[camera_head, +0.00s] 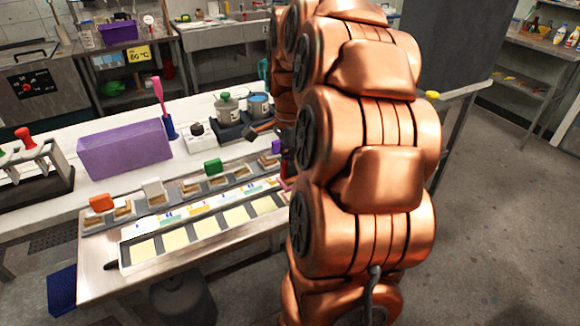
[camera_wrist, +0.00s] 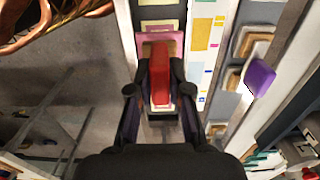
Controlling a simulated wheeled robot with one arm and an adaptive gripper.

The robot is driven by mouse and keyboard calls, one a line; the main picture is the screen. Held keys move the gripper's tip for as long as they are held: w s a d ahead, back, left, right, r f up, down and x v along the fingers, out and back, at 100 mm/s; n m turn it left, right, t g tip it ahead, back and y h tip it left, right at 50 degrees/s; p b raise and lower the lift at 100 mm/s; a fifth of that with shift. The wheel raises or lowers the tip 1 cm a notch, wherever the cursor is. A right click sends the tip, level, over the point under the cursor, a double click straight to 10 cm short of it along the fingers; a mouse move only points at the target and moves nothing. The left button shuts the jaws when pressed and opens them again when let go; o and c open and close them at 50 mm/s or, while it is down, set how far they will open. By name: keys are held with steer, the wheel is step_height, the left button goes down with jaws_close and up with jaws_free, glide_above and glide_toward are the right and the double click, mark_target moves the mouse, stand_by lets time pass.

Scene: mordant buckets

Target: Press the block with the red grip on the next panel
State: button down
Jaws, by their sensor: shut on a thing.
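The block with the red grip (camera_wrist: 160,88) is between the two dark fingers of my gripper (camera_wrist: 160,92) in the wrist view. In the head view the pale panels (camera_head: 191,230) lie in a long tray along the table's front edge. My copper arm covers the right end of that row, and only a bit of red shows beside it.
Blocks with orange (camera_head: 102,203), white (camera_head: 153,187), green (camera_head: 213,167) and purple (camera_head: 276,146) grips stand in a rack behind the tray. A strip with coloured marks lies between. A purple box (camera_head: 125,150) and lidded pots (camera_head: 227,107) stand farther back.

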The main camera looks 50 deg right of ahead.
steer(key=shift+r, duration=1.4)
